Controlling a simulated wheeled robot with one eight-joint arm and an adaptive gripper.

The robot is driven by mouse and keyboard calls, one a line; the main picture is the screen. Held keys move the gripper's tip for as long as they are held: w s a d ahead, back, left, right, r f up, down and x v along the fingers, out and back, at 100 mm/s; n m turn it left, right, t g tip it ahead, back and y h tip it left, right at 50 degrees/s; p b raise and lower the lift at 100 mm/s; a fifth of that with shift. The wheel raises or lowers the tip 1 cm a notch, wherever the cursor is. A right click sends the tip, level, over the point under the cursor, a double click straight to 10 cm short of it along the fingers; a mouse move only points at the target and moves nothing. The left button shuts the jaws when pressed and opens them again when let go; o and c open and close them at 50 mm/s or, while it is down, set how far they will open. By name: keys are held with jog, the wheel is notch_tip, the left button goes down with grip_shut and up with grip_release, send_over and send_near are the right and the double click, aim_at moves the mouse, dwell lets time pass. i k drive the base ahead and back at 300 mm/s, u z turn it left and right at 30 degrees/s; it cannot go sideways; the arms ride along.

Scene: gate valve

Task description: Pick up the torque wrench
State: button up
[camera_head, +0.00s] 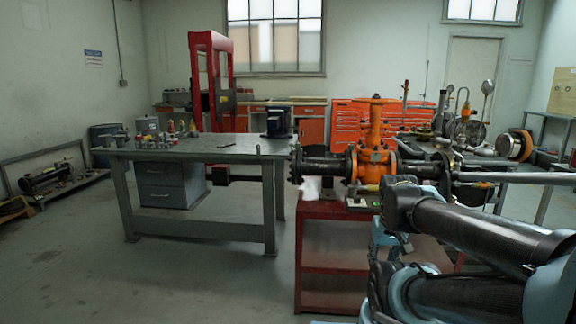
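I cannot make out the torque wrench for certain. A thin dark tool (227,145) lies on the grey workbench (190,151), too small to identify. Small items, including a green-topped one (357,203), lie on the red cart (330,210) below the orange gate valve (373,160). A long grey bar (515,177) runs from the valve's right side to the right edge; I cannot tell whether it is a pipe or a tool. My arm's dark links fill the lower right and hide part of the cart. My gripper does not show clearly.
Several small parts (168,132) and a dark blue device (278,123) stand on the workbench. Behind are a red press frame (211,80) and an orange tool cabinet (360,122). The floor (190,285) in front of the workbench is clear.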

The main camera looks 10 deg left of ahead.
aim_at(352, 188)
jog(key=u, duration=0.65)
jog(key=i, duration=1.35)
jog(key=z, duration=1.25)
